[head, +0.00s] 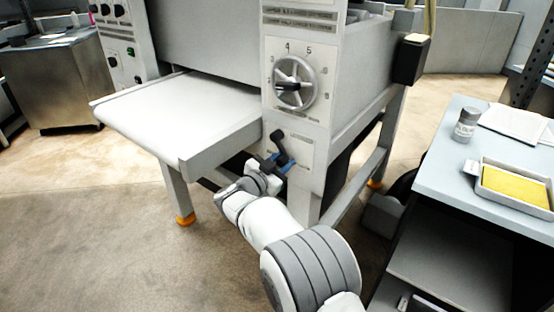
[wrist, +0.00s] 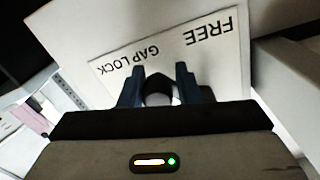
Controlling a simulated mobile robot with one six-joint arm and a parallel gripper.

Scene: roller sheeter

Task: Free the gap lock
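The gap lock is a black lever (head: 281,147) on the white front panel of the sheeter, below the gap dial. In the head view it slants from a black knob at the upper left down towards my gripper (head: 277,163). My gripper has blue fingers and is at the lever's lower part. In the wrist view a label plate (wrist: 222,72) reads "GAP LOCK" and "FREE", upside down. The two fingers of my gripper (wrist: 159,86) stand apart on either side of a dark rounded part (wrist: 157,88), seemingly the lever. Whether they clamp it cannot be told.
The gap dial (head: 294,83) is above the lever. The white feed table (head: 190,110) juts out to the left, close to my gripper. A side bench (head: 465,180) at right holds a jar (head: 466,124) and a tray with a yellow pad (head: 518,187). Floor at lower left is clear.

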